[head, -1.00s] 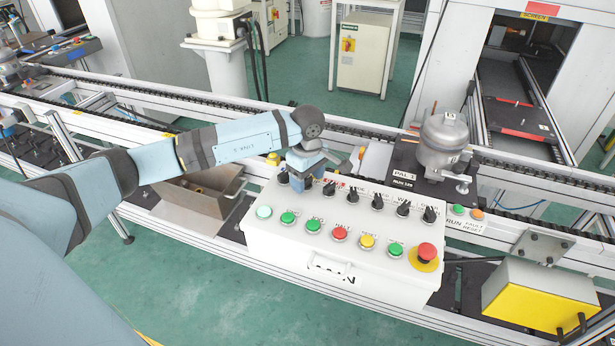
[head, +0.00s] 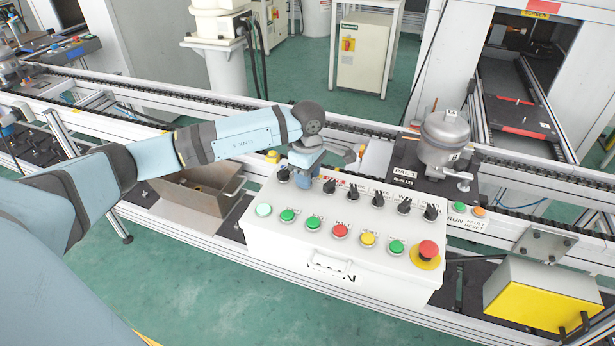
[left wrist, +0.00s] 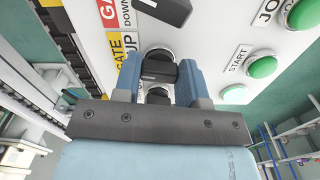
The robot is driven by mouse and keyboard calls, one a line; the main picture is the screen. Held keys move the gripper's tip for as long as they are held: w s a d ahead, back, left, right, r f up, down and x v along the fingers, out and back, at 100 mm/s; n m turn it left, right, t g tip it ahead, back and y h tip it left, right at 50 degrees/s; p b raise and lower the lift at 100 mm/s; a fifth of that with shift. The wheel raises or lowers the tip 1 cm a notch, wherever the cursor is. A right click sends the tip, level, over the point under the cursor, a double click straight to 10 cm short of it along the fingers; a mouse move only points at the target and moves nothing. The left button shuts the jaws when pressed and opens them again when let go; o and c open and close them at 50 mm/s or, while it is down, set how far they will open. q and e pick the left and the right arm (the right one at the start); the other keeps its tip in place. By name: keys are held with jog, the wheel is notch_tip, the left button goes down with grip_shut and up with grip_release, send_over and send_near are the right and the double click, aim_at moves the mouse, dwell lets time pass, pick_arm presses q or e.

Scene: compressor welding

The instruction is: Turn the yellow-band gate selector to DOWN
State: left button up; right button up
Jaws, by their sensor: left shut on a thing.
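The yellow-band gate label (left wrist: 122,44), reading GATE and UP, is on the white panel in the left wrist view. Its black selector knob (left wrist: 160,72) sits beside it, between the two blue fingers of my left gripper (left wrist: 160,80). The gripper is shut on the knob, and the fingers hide parts of it. I cannot tell which way the knob points. In the head view my left gripper (head: 304,172) is over the left end of the selector row and covers the gripped knob. My right gripper is not in view.
A red-band gate label (left wrist: 112,12) and its black selector (left wrist: 165,10) are close by. The white panel (head: 290,250) also has several push buttons and a red emergency stop (head: 428,249). A grey compressor (head: 444,140) stands behind, and a metal bin (head: 190,205) is at left.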

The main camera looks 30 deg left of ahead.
pick_arm(q)
jog(key=n+b, duration=0.1)
jog(key=n, duration=0.2)
jog(key=shift+w, duration=0.1)
jog(key=shift+n, duration=1.5)
jog(key=o, duration=0.9)
jog(key=shift+b, duration=0.3)
notch_tip(320, 180, up, 14)
jog(key=shift+f+b, duration=0.1)
jog(key=shift+b, duration=0.3)
